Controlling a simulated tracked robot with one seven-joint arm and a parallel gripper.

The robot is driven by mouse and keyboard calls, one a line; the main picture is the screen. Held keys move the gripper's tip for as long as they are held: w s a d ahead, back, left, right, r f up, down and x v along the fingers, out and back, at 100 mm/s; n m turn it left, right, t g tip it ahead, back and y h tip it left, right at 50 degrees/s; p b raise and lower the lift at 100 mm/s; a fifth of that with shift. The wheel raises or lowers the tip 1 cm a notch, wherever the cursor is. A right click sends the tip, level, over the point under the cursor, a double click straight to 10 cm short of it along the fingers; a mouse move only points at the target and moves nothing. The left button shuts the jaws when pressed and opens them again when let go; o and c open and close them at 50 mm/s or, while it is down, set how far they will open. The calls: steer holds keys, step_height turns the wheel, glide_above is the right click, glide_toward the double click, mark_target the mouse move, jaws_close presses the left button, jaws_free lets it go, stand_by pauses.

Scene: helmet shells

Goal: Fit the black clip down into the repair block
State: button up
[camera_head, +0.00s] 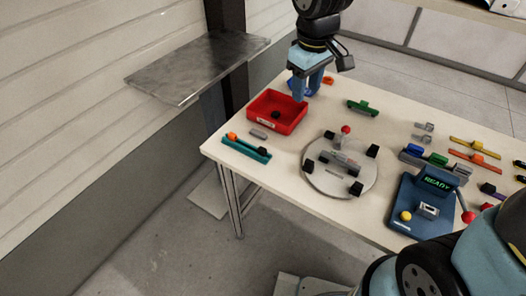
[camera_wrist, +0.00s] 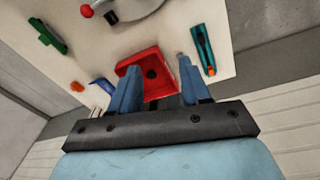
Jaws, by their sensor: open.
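A small black piece (camera_head: 275,115), which looks like the black clip, lies inside the red tray (camera_head: 262,121). It also shows in the wrist view as a dark spot (camera_wrist: 151,74). My gripper (camera_head: 306,93) is open and empty, above the table near the tray's back right edge. In the wrist view its two blue fingers (camera_wrist: 157,80) stand apart, with the tray beyond them. A round grey plate (camera_head: 318,181) carries a grey block (camera_head: 342,158) and several black blocks. I cannot tell for sure that this grey block is the repair block.
A teal holder (camera_head: 246,149) with orange and black pieces lies in front of the tray. A green part (camera_head: 362,107) lies behind the plate. A blue station (camera_head: 402,187) with a READY display stands at right. A metal shelf (camera_head: 190,70) juts out at left.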

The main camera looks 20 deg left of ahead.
steer(key=s+a+f+n+g, duration=0.1)
steer(key=s+a+f+n, duration=0.25)
steer(key=a+f, duration=0.5)
glide_above(262, 149)
steer(key=f, duration=0.5)
steer(key=shift+s+a+f, duration=0.1)
steer(key=shift+s+f, duration=0.15)
steer(key=shift+s, duration=0.1)
steer(key=shift+w+f, duration=0.2)
steer(key=shift+f, duration=1.45)
steer(key=shift+w+f, duration=0.2)
steer(key=shift+f, duration=1.4)
jaws_close()
